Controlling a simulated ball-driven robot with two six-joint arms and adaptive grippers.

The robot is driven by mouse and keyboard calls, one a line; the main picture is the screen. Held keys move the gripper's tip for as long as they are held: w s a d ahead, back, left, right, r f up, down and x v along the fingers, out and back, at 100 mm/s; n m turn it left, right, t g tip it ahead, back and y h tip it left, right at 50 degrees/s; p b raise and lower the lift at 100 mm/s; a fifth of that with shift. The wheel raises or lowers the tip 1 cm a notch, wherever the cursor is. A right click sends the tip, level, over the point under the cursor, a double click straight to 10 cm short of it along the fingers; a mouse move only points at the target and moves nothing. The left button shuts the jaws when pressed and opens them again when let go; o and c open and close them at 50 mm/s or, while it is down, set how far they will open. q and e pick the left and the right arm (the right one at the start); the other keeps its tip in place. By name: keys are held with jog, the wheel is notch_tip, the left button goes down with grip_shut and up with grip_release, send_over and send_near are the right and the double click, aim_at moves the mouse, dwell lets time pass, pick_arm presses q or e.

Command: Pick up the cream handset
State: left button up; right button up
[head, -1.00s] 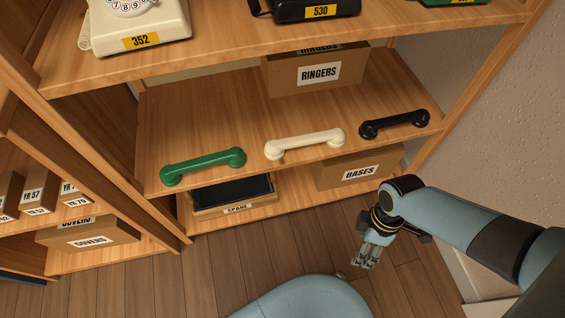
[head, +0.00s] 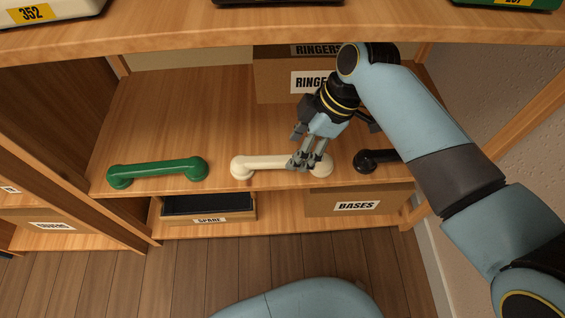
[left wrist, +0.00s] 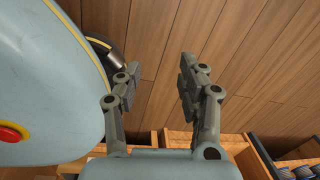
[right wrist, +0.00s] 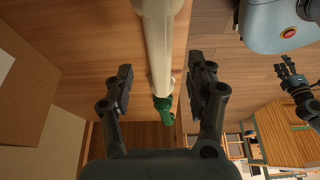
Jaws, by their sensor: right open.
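The cream handset (head: 262,163) lies on the middle shelf between a green handset (head: 157,171) and a black handset (head: 372,160). My right gripper (head: 309,163) is open at the cream handset's right part, in front of its right end in the head view. In the right wrist view the cream handset (right wrist: 161,45) runs lengthwise between the lines of the open fingers (right wrist: 158,88), with the green handset (right wrist: 163,106) beyond it. Whether the fingers touch it, I cannot tell. My left gripper (left wrist: 157,85) is open and empty above the wooden floor, seen in the left wrist view.
The RINGERS box (head: 280,80) stands behind on the same shelf. The upper shelf (head: 170,42) holds phones above. Below are the SPARE tray (head: 235,216) and the BASES box (head: 330,207). The shelf area behind the green handset is bare.

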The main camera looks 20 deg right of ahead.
aim_at(283, 158)
jog(key=shift+w+a, duration=0.1)
jog(key=shift+a, duration=0.2)
jog(key=shift+w+a+f+b, duration=0.15)
jog(key=shift+a+f+b, duration=0.6)
jog(key=shift+f, duration=0.2)
jog(key=b+x, duration=0.1)
jog(key=x, duration=0.1)
jog(key=shift+w+a+f, duration=0.1)
jog(key=shift+a+f, duration=0.1)
jog(key=shift+f, duration=0.1)
pick_arm(q)
jog(key=w, duration=0.4)
jog(key=shift+f, duration=0.1)
pick_arm(e)
jog(key=shift+f, duration=0.1)
pick_arm(q)
jog(key=shift+w+r, duration=0.15)
jog(key=shift+r, duration=0.05)
pick_arm(e)
jog(key=shift+f, duration=0.25)
grip_shut()
